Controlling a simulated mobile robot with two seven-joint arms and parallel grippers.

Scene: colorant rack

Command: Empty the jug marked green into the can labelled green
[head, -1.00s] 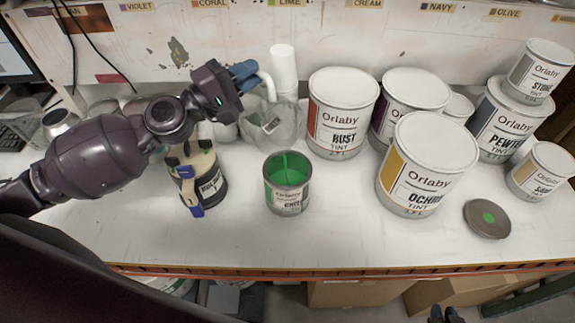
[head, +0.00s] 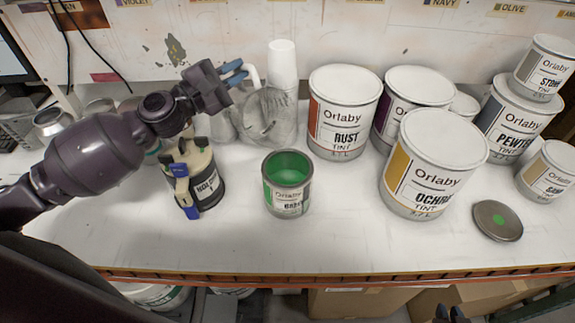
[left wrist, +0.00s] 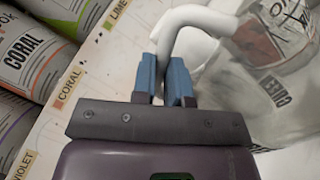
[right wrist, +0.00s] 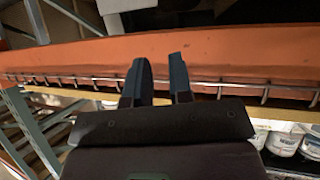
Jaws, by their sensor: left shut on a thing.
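The clear jug (head: 270,120) is behind the green can in the head view. No green liquid shows in it. My left gripper (head: 236,73) is shut on its white handle (left wrist: 195,18). In the left wrist view, the jug's glass (left wrist: 222,85) bears a tag (left wrist: 273,92) with upside-down lettering. The open can labelled green (head: 287,200) stands upright on the bench, with green liquid (head: 289,174) inside. No stream runs between jug and can. My right gripper (right wrist: 160,78) is open and empty, low beyond the bench's front edge.
Large tint cans marked Rust (head: 342,112) and Ochre (head: 432,165) stand right of the green can. A lid with a green dot (head: 497,221) lies at the right. A black-and-cream container (head: 205,178) stands at the left. Stacked white cups (head: 282,62) stand behind the jug.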

